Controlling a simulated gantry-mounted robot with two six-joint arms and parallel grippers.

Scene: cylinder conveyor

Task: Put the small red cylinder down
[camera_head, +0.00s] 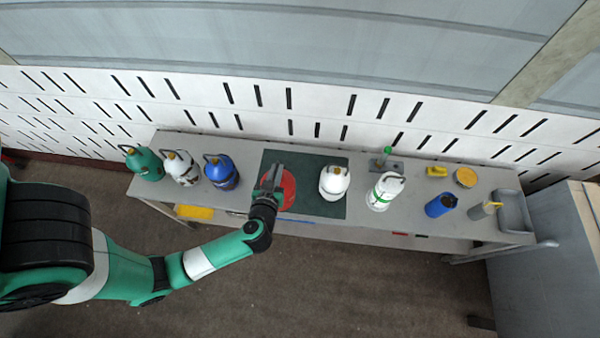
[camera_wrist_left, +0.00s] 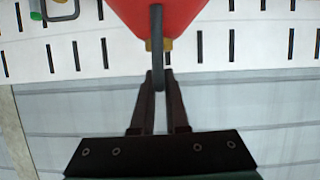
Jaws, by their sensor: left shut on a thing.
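The small red cylinder (camera_head: 288,190) is at the left part of the dark green mat (camera_head: 330,207) on the grey table. My left gripper (camera_head: 272,180) is over its left side and hides part of it. In the left wrist view the gripper (camera_wrist_left: 160,78) is shut on the dark handle of the red cylinder (camera_wrist_left: 178,14), whose brass valve shows beside the handle. I cannot tell whether the cylinder's base touches the mat. My right gripper does not show.
A white cylinder (camera_head: 334,183) stands on the mat to the right. Green (camera_head: 145,163), white (camera_head: 181,168) and blue (camera_head: 221,172) cylinders stand at the left. A white-green cylinder (camera_head: 384,192), a blue container (camera_head: 440,205) and a grey tray (camera_head: 514,212) are farther right.

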